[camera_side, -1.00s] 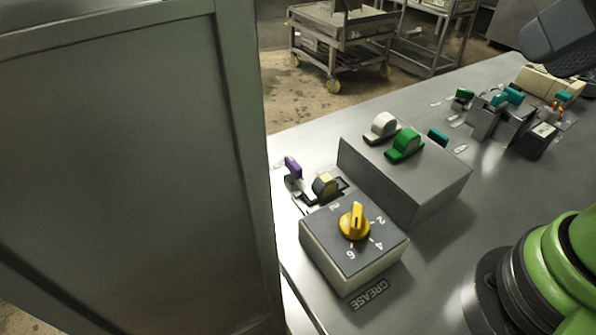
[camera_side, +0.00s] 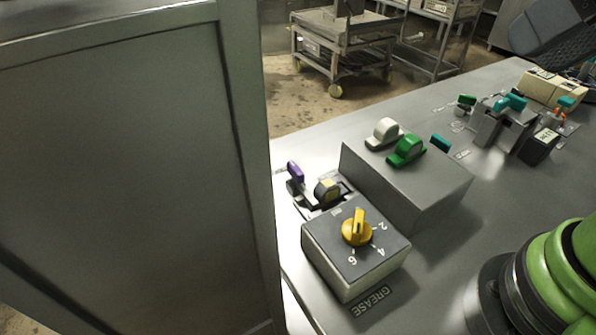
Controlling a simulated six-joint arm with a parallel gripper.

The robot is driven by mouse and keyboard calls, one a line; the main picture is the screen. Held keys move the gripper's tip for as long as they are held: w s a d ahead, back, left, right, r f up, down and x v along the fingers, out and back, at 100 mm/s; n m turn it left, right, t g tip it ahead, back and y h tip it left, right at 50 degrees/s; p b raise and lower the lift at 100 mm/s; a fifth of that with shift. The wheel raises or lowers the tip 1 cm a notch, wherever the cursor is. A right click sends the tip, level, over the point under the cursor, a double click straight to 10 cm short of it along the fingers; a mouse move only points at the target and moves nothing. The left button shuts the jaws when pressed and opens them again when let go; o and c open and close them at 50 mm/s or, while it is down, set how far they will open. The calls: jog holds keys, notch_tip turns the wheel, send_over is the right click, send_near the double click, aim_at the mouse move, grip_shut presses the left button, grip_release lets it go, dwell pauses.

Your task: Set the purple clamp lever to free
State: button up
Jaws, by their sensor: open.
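The purple clamp lever (camera_side: 295,172) stands at the far left edge of the grey bench, just right of the large grey panel. Its handle looks tilted up from a small dark base, partly hidden behind the grease box. Its position marks are too small to read. Beside it on the right is a yellow-and-grey lever (camera_side: 327,191).
A grey box with a yellow knob (camera_side: 357,228) stands in front of the purple lever. A bigger box (camera_side: 405,190) carries white and green levers. More clamps (camera_side: 505,118) stand at the right. The tall panel (camera_side: 130,170) closes off the left. Bare bench lies at centre right.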

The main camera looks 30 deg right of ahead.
jog(key=w+a+n+g, duration=0.1)
jog(key=w+a+g, duration=0.1)
jog(key=w, duration=0.6)
jog(key=n+g+h, duration=0.2)
jog(key=n+g, duration=0.1)
jog(key=g, duration=0.2)
send_over(297, 169)
notch_tip(297, 169, down, 18)
notch_tip(297, 169, down, 10)
jog(key=shift+r, duration=0.1)
grip_shut()
